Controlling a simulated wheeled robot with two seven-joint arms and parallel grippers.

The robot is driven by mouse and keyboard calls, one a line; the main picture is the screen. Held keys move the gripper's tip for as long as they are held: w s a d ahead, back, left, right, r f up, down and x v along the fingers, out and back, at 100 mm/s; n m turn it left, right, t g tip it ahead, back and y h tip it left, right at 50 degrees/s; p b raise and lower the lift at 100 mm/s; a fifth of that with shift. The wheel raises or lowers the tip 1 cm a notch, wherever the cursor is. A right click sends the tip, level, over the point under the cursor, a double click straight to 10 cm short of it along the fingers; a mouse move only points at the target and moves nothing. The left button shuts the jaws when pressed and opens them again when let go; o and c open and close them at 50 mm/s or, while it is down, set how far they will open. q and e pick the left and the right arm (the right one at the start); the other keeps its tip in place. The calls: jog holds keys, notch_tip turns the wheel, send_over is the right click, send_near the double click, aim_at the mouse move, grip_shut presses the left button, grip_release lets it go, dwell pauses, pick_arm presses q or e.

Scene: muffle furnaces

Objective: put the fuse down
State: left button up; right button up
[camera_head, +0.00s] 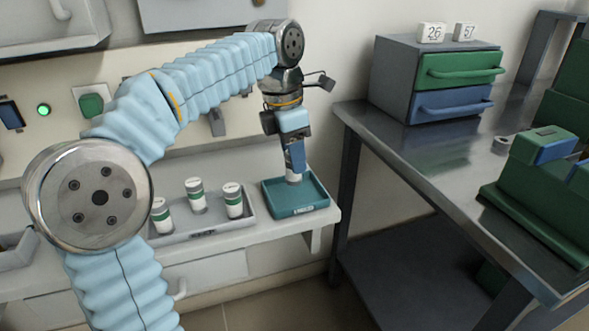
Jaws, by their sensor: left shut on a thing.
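My left gripper (294,163) points down over a teal tray (306,204) on the narrow shelf. It is shut on a fuse (293,178), a pale cylinder mostly hidden by the fingers. The fuse is upright, with its lower end inside the tray's outline; I cannot tell whether it touches the tray floor. Several similar fuses with green bands, one of them at the middle (196,196), stand in a grey tray (204,233) left of the teal tray. My right gripper is not in view.
A metal table (420,150) on the right bears a small drawer cabinet (392,83) and a green and blue device (540,170). A green light (44,110) glows on the wall panel. The shelf (322,222) ends just right of the teal tray.

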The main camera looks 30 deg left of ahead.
pick_arm(q)
jog(key=shift+w+a+f+b, duration=0.1)
jog(key=shift+w+f+b, duration=0.1)
jog(key=shift+f, duration=0.75)
jog(key=shift+w+f+b, duration=0.1)
jog(key=shift+f+b, duration=0.1)
jog(key=shift+f, duration=0.7)
jog(key=shift+f, duration=0.15)
jog(key=o, duration=1.1)
jog(key=shift+c, duration=0.2)
jog(key=r+p, duration=0.1)
jog(key=r, duration=0.3)
jog(key=s+r+p, duration=0.1)
jog(key=r, duration=0.3)
jog(key=a+r+p, duration=0.1)
jog(key=r, duration=0.3)
jog(key=shift+s+r, duration=0.1)
jog(key=shift+s, duration=0.15)
